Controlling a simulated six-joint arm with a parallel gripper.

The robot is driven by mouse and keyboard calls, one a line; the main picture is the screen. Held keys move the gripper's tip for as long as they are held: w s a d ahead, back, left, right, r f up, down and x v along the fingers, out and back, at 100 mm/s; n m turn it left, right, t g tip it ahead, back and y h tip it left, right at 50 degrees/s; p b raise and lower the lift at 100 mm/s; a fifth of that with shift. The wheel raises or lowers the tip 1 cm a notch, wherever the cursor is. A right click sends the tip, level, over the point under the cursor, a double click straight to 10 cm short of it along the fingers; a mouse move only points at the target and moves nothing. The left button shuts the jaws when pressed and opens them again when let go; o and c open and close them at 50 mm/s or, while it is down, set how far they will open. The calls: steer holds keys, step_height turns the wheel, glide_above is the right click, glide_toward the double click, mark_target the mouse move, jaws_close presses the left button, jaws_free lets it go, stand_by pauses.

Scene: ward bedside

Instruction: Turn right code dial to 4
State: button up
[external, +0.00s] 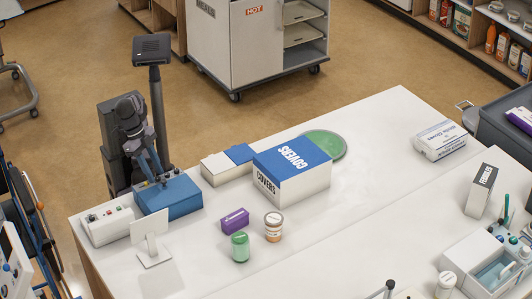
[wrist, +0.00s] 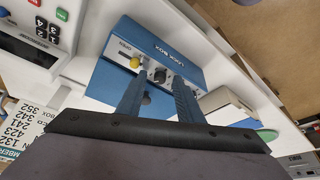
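The blue lock box (external: 176,197) stands at the left end of the white table. In the wrist view the lock box (wrist: 183,48) shows its lettering, an "OPEN" label and a yellow knob (wrist: 134,62). A dark dial (wrist: 160,74) sits beside the knob, in the gap between my fingertips. Any dial behind the right finger is hidden, and the dial's number cannot be read. My gripper (wrist: 160,80) is open, its two blue-grey fingers apart and holding nothing visible. In the external view my gripper (external: 160,181) is just above the box top.
A white keypad device (wrist: 35,40) and a number card (wrist: 22,120) lie left in the wrist view. In the external view, a white control box (external: 107,227) and a white stand (external: 152,250) are close to the lock box. A COVERS box (external: 291,172) stands right.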

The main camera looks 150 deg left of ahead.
steer(key=shift+w+n, duration=0.15)
steer(key=shift+n, duration=0.15)
steer(key=shift+n+y, duration=0.4)
steer(key=shift+n, duration=0.1)
steer(key=p+v, duration=0.5)
steer(key=v, duration=0.3)
steer(key=w+d+r+p, duration=0.1)
steer(key=w+r+p, duration=0.2)
steer(key=p, duration=1.5)
steer(key=w, duration=0.3)
steer(key=shift+d+r+y+p, duration=0.2)
steer(key=shift+r+y+p, duration=0.1)
steer(key=shift+r, duration=0.1)
steer(key=p, duration=0.3)
steer(key=shift+w, duration=0.25)
steer(key=shift+f+p, duration=0.2)
steer(key=shift+p, duration=0.65)
